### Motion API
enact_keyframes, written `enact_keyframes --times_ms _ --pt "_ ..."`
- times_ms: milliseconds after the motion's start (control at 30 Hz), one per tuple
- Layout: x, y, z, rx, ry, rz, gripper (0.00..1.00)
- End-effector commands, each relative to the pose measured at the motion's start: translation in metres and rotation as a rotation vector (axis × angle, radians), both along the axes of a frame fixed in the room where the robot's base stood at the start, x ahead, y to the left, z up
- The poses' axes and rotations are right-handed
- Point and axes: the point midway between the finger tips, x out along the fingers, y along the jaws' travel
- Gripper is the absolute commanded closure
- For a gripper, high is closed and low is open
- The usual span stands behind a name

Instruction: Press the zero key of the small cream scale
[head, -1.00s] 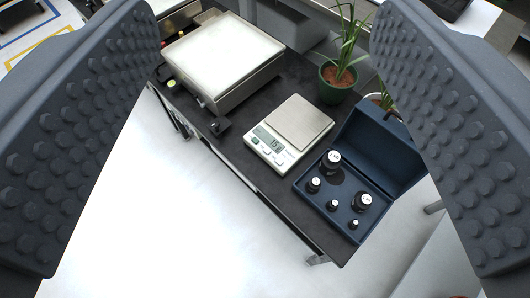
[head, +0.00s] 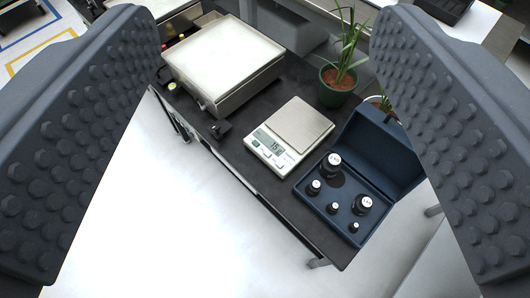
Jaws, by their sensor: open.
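The small cream scale (head: 287,136) sits on the dark table, with a grey square pan (head: 299,123) and a lit display (head: 268,140) that seems to read about 158. Keys show along its front edge, one of them green (head: 256,142); their labels are too small to read. The pan is empty. My gripper (head: 265,150) is open, its two dark studded fingers at the left and right of the picture. The scale shows between them, farther off, and neither finger touches it.
A larger scale (head: 222,62) with a white top stands at the back left. A blue open case (head: 317,209) with several dark weights stands just right of the cream scale. A green potted plant (head: 337,88) is behind it.

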Motion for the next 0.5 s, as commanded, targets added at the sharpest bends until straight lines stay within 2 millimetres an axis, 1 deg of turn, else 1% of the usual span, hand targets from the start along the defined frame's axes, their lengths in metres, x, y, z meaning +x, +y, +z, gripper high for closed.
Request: enact_keyframes --times_ms 167,267,300,367,400,500 --pt "0.0000 0.0000 -0.0001 0.000 0.000 0.000 0.37" --pt "0.0000 0.0000 -0.0001 0.000 0.000 0.000 0.62" --pt "0.0000 0.0000 0.0000 0.000 0.000 0.000 0.73" --pt "0.0000 0.0000 -0.0001 0.000 0.000 0.000 0.90" --pt "0.0000 0.0000 -0.0001 0.000 0.000 0.000 1.00" --pt "0.0000 0.0000 -0.0001 0.000 0.000 0.000 1.00"
